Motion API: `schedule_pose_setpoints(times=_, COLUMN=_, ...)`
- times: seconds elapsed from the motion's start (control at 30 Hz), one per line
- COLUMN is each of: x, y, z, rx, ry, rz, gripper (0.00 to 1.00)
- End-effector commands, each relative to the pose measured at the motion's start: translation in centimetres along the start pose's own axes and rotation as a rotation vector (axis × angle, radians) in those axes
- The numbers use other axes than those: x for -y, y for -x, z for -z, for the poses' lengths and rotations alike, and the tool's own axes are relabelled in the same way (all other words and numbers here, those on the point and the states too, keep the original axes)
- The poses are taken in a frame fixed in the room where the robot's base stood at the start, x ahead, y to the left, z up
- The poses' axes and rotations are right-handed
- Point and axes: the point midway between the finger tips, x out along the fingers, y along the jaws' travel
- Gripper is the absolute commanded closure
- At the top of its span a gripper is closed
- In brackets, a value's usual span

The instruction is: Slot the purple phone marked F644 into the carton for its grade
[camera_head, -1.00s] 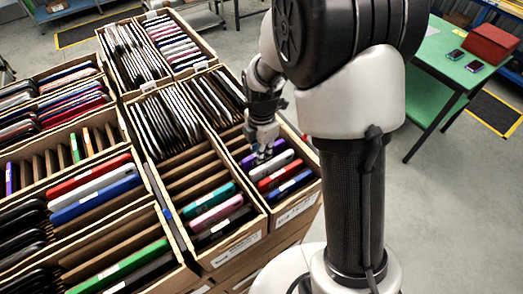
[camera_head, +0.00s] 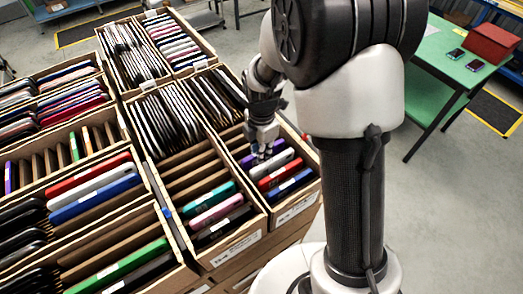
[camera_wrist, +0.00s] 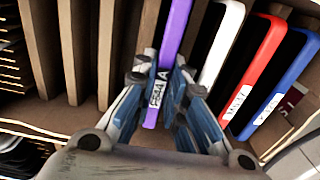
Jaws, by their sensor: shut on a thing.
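The purple phone (camera_wrist: 173,40) stands on edge between my fingertips in the wrist view, with a white label reading F644 and a letter A. My gripper (camera_wrist: 166,92) is shut on it. In the head view my gripper (camera_head: 264,150) points down into the right front carton (camera_head: 296,207), and the purple phone (camera_head: 248,160) shows beside its fingers. The phone is in line with the slots, left of a white phone (camera_wrist: 222,42). How deep it sits in its slot I cannot tell.
A red phone (camera_wrist: 254,62) and a blue phone (camera_wrist: 288,78) stand right of the white one. Bare cardboard dividers (camera_wrist: 72,50) stand to the left. Other cartons of phones crowd the left. A green table (camera_head: 440,48) with a red box (camera_head: 494,44) stands at the right.

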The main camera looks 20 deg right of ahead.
Motion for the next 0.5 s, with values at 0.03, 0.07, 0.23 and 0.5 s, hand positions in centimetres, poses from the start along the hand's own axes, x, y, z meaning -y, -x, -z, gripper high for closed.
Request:
schedule_pose_setpoints(times=0.03, x=-0.01, y=0.01, z=0.0, rx=0.0, ry=0.0, rz=0.0, gripper=1.0)
schedule_pose_setpoints(times=0.07, x=-0.01, y=0.01, z=0.0, rx=0.0, ry=0.0, rz=0.0, gripper=1.0)
schedule_pose_setpoints(times=0.23, x=-0.01, y=0.01, z=0.0, rx=0.0, ry=0.0, rz=0.0, gripper=0.77)
schedule_pose_setpoints(times=0.5, x=0.0, y=0.01, z=0.0, rx=0.0, ry=0.0, rz=0.0, gripper=0.64)
